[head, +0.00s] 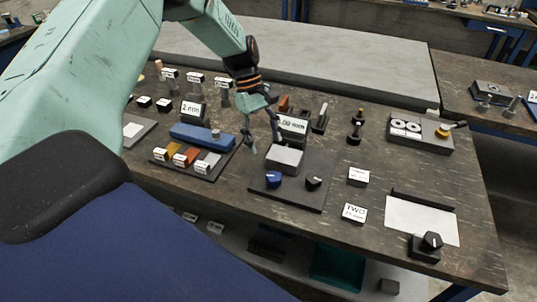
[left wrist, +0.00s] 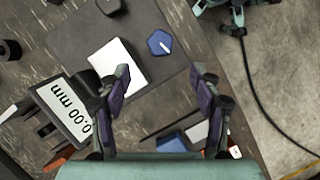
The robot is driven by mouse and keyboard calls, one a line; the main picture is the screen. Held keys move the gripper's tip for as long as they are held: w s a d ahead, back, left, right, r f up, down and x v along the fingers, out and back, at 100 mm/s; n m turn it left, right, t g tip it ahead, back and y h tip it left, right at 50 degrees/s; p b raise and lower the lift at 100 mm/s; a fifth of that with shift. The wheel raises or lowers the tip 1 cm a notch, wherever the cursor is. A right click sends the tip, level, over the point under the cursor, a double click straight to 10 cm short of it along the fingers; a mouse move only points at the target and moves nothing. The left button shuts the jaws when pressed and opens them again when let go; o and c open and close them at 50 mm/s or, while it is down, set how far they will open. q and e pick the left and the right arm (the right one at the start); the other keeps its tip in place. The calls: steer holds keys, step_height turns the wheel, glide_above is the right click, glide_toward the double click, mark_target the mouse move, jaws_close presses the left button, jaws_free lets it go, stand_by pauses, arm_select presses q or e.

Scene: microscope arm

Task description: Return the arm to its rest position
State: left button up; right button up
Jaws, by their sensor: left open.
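My left arm comes in from the left in the head view, reaching over the bench. Its gripper (head: 264,142) is open and empty, with its fingers pointing down beside a grey block (head: 286,156) on a dark plate (head: 296,196). In the left wrist view, the open gripper (left wrist: 162,75) shows its two fingers apart with nothing between them. The block's white top (left wrist: 117,66) is partly behind one finger. A blue knob (left wrist: 159,43) sits beyond the fingertips. The display reading 0.00 mm (left wrist: 66,108) is left of the gripper. My right gripper is not recognisable in either view.
A blue bar (head: 200,137) and coloured labelled blocks (head: 185,156) lie left of the gripper. A black knob (head: 314,183) is on the plate. A white sheet (head: 422,219) and a two-dial box (head: 420,134) are to the right. The bench's front edge is close to the plate.

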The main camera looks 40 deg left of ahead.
arm_select(q)
steer(key=shift+v, duration=0.9)
steer(key=shift+f, duration=0.1)
